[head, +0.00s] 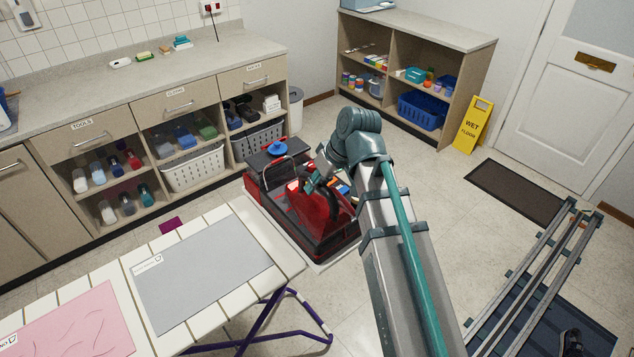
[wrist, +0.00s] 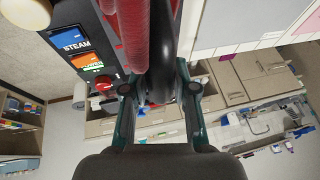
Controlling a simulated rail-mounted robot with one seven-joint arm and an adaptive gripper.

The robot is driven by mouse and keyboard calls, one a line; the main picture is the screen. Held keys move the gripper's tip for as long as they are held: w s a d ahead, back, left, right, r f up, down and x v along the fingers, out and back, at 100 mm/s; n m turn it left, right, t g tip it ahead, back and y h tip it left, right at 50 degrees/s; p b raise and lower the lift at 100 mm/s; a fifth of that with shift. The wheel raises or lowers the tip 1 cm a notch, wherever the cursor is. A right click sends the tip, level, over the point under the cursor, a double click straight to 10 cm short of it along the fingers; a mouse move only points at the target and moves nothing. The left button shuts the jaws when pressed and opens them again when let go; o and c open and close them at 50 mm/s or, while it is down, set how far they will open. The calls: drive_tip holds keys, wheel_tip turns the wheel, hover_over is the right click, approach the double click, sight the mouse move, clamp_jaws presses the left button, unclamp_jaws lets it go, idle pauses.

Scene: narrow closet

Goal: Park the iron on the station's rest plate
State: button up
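The red and black ironing station (head: 327,248) stands on a pale mat on the floor in the middle of the head view. The red iron (head: 343,208) with a dark handle is over the station, partly hidden by my arm; I cannot tell whether it touches the rest plate. My gripper (head: 318,180) is at the iron. In the wrist view, my gripper's fingers (wrist: 160,95) are closed on both sides of the iron's dark handle (wrist: 163,55). The station's panel (wrist: 75,45) with a STEAM label and a red knob lies left of the handle.
An ironing board (head: 205,272) with grey and pink cloths stands at front left. A counter (head: 130,80) with drawers and baskets runs along the left wall. A shelf unit (head: 415,28), a yellow wet-floor sign (head: 474,125) and a dark doormat (head: 514,190) are behind and right.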

drive_tip(key=o, duration=0.3)
drive_tip(key=shift+r, duration=0.1)
drive_tip(key=b+v, duration=0.2)
drive_tip(key=v, duration=1)
drive_tip(key=shift+r, duration=0.15)
